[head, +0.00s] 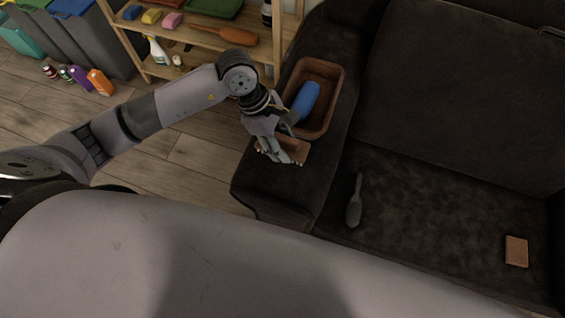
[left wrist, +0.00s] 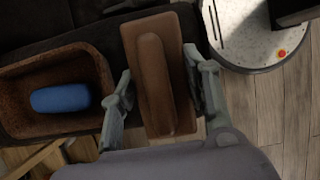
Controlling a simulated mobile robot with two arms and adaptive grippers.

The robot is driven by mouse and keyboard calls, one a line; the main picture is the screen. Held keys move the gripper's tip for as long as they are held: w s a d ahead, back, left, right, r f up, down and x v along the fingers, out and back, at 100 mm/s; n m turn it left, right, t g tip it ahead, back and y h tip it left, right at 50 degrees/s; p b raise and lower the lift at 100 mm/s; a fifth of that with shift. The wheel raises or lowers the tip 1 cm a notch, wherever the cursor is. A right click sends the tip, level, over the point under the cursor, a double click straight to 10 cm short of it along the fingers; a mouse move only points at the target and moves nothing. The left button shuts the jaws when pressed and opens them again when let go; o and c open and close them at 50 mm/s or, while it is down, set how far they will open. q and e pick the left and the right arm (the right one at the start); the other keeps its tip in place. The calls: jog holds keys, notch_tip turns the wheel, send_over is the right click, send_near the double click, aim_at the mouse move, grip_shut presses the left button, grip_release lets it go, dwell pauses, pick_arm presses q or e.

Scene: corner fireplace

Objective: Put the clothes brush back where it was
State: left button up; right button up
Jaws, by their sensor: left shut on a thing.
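My left gripper (head: 283,155) is over the sofa's left armrest, shut on a brown wooden block with a raised grip (head: 296,150), which looks like a brush. In the left wrist view the fingers of my left gripper (left wrist: 162,92) press on both long sides of this brown brush (left wrist: 154,70). Its underside is hidden, and I cannot tell whether it touches the armrest. A dark brush with a handle (head: 355,205) lies on the sofa seat. I cannot tell for certain which one is the clothes brush. My right gripper is not in view.
A brown basket (head: 337,88) with a blue roll-shaped thing (head: 306,98) stands on the armrest beside my gripper. A small brown block (head: 516,251) lies on the seat (head: 430,220). A wooden shelf (head: 203,39) with cleaning things, bins and bottles stand at upper left.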

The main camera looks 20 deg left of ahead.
pick_arm(q)
notch_tip(320, 180, down, 13)
jog(key=shift+r, duration=0.2)
dwell(0.3)
jog(key=shift+f, duration=0.2)
jog(key=o, duration=1.1)
jog(key=shift+r, duration=0.1)
